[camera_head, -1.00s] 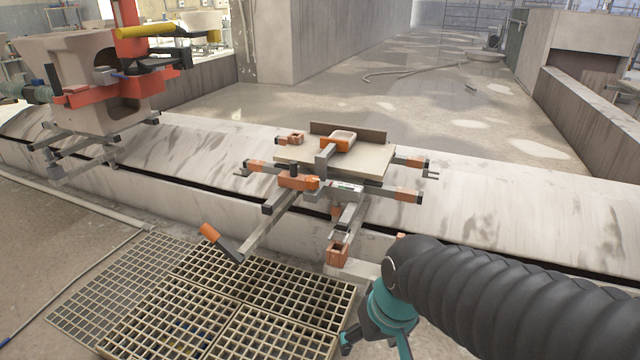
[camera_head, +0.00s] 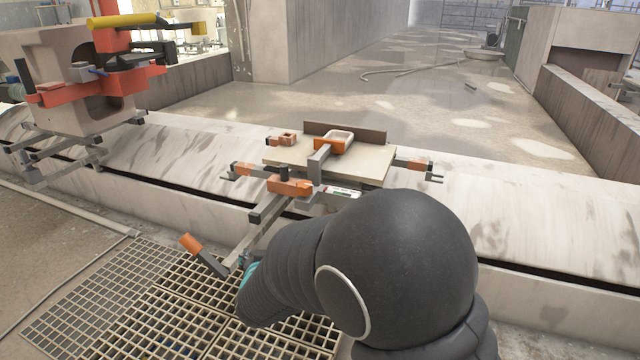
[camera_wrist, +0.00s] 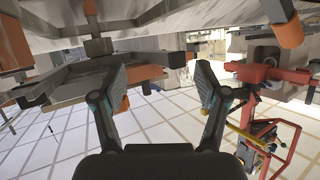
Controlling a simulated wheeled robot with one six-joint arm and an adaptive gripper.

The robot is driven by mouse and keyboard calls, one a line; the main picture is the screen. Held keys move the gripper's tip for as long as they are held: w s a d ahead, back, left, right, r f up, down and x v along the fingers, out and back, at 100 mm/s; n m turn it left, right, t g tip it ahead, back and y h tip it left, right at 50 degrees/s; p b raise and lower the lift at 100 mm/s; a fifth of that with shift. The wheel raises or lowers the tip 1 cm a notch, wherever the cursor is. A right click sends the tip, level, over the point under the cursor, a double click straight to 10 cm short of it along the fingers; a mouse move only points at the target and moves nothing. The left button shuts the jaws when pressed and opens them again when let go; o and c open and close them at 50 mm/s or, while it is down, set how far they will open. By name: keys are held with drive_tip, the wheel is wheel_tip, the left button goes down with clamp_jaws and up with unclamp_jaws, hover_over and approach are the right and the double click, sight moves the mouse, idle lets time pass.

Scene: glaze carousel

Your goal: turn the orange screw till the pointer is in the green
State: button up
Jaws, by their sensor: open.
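The fixture (camera_head: 375,166) on the ledge carries several orange parts. In the head view, a narrow pale gauge strip with some green (camera_head: 341,192) lies beside an orange block (camera_head: 289,187); its pointer is too small to read. I cannot tell for sure which part is the orange screw. In the wrist view my gripper (camera_wrist: 158,84) is open and empty, below the fixture's grey bars (camera_wrist: 65,84).
An orange-handled lever (camera_head: 192,244) sticks out at the fixture's front left, close to my arm. Floor grating (camera_head: 95,310) lies below. A second fixture with a red clamp (camera_head: 97,87) stands at the left of the ledge. The ledge to the right (camera_head: 540,225) is clear.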

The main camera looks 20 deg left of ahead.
sight(302, 191)
drive_tip(key=w+d+r+m+t+h, duration=0.35)
drive_tip(key=w+d+r+t, duration=0.2)
drive_tip(key=r, duration=0.35)
drive_tip(key=shift+n, duration=0.55)
drive_tip(key=w, duration=0.4)
drive_tip(key=w+a, duration=0.1)
drive_tip(key=w, duration=0.8)
drive_tip(key=shift+w+a, duration=0.15)
drive_tip(key=shift+a, duration=0.05)
drive_tip(key=c, duration=1.2)
drive_tip(key=shift+a, duration=0.15)
drive_tip(key=shift+r+h, duration=0.1)
drive_tip(key=shift+h, duration=0.15)
